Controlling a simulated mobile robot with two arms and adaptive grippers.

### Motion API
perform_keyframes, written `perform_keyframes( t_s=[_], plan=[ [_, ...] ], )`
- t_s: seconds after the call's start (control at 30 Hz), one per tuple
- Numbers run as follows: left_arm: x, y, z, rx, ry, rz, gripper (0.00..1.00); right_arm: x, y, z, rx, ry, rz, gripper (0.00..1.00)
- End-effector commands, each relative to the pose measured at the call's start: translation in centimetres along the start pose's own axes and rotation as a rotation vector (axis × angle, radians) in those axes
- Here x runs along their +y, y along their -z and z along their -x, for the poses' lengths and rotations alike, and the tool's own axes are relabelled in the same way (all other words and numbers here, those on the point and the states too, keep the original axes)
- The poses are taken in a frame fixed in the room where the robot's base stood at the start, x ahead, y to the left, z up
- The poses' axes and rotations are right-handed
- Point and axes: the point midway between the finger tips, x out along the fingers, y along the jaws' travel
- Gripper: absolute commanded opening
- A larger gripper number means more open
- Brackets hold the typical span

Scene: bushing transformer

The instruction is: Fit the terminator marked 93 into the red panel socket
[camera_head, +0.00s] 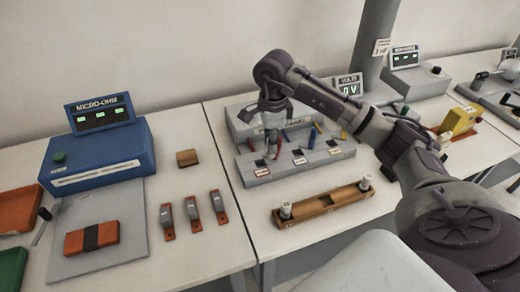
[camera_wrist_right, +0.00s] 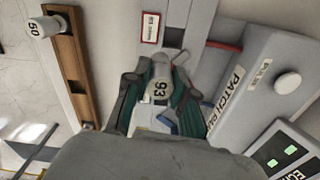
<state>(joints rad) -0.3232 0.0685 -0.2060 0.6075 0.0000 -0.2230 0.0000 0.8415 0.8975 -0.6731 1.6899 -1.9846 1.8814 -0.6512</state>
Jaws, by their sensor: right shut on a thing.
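My right gripper (camera_head: 271,148) reaches down over the grey patch panel (camera_head: 310,161) at its left part. In the right wrist view the gripper (camera_wrist_right: 160,100) is shut on a pale terminator marked 93 (camera_wrist_right: 160,88), its number facing the camera. A dark square socket (camera_wrist_right: 173,38) with a red-framed label (camera_wrist_right: 151,27) lies on the panel just beyond the terminator. The red-framed label also shows in the head view (camera_head: 262,172). The terminator appears apart from this socket; its lower end is hidden. My left gripper is not in view.
A wooden rack (camera_head: 325,200) in front of the panel holds two white terminators; one is marked 50 (camera_wrist_right: 40,26). Coloured leads (camera_head: 312,138) stand behind the panel's sockets. A blue micro-ohm meter (camera_head: 100,155) stands left. Bare table lies between rack and panel.

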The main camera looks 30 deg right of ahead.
Motion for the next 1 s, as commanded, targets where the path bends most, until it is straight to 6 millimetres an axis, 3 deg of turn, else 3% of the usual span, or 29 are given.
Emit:
perform_keyframes(
  t_s=[0.13,0.33,0.57,0.97,1.0],
  plan=[
    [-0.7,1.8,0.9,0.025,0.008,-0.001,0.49,-0.9,-1.9,-1.1,-0.001,-0.002,0.001,0.0],
    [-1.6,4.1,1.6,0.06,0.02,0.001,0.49,-1.2,-2.5,-2.6,0.002,-0.004,0.0,0.0],
    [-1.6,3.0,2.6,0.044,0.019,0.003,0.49,-1.2,-2.4,-5.5,0.001,-0.002,0.001,0.0],
    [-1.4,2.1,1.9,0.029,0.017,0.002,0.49,-1.2,-2.4,-6.2,0.001,0.001,0.001,0.0],
    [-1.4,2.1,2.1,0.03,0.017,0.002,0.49,-1.2,-2.4,-6.0,0.001,0.001,0.001,0.31]
  ],
)
